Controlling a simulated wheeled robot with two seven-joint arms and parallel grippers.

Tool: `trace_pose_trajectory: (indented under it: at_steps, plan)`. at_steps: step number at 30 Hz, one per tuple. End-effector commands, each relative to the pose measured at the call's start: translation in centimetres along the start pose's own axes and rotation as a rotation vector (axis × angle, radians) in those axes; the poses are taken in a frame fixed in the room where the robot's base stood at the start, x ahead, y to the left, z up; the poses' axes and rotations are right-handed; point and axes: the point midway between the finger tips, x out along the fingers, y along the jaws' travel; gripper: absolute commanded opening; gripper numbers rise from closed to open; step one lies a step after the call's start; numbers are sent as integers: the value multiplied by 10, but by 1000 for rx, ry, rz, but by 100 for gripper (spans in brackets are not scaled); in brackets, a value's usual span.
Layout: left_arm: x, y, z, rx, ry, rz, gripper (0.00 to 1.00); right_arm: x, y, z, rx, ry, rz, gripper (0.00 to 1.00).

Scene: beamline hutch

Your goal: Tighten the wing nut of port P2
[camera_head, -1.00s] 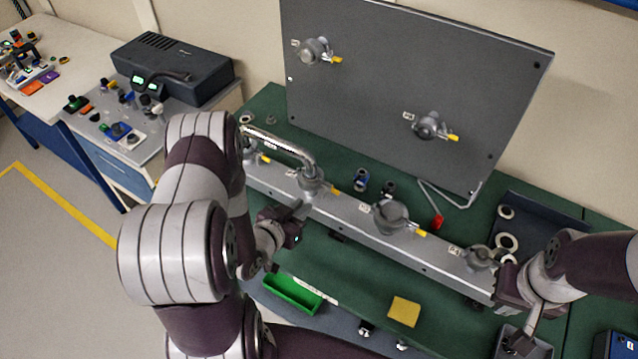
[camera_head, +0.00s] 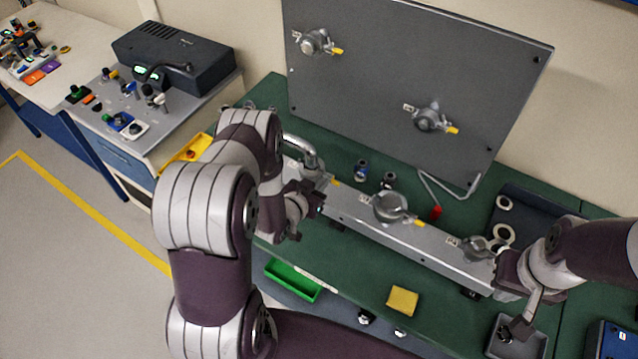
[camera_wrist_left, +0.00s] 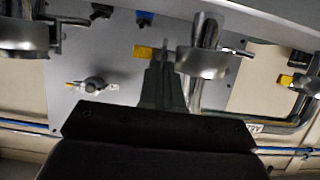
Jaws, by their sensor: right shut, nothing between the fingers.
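A long metal rail (camera_head: 355,215) carries several clamped ports; their labels are too small to read. My left gripper (camera_head: 318,196) is at the front of the port with the bent steel pipe (camera_head: 304,148). In the left wrist view its narrow fingers (camera_wrist_left: 164,72) are close together beside a round clamp (camera_wrist_left: 203,62) and a yellow tag (camera_wrist_left: 143,52). A small grey tab shows at the fingertips; I cannot tell whether they grip it. My right gripper (camera_head: 518,325) is shut and empty, over a grey tray at the right.
A grey upright panel (camera_head: 400,70) with two more ports stands behind the rail. A green bin (camera_head: 292,280) and a yellow sponge (camera_head: 402,301) lie in front.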

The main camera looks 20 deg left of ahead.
Motion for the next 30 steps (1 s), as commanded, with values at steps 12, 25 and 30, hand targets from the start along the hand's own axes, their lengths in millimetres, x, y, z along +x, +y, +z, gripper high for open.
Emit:
trace_pose_trajectory:
  at_steps: [12, 25, 30]
  plan:
    - [1, 2, 1, 59, 1, -24, 0, 6, 0, 1, 0, 0, 0, 0]
    - [3, 11, 5, 383, 2, -158, 0, 32, 0, 4, 0, 0, 0, 0]
    - [3, 15, 8, 533, 2, -219, 0, 46, 0, 6, 0, 0, 0, 0]
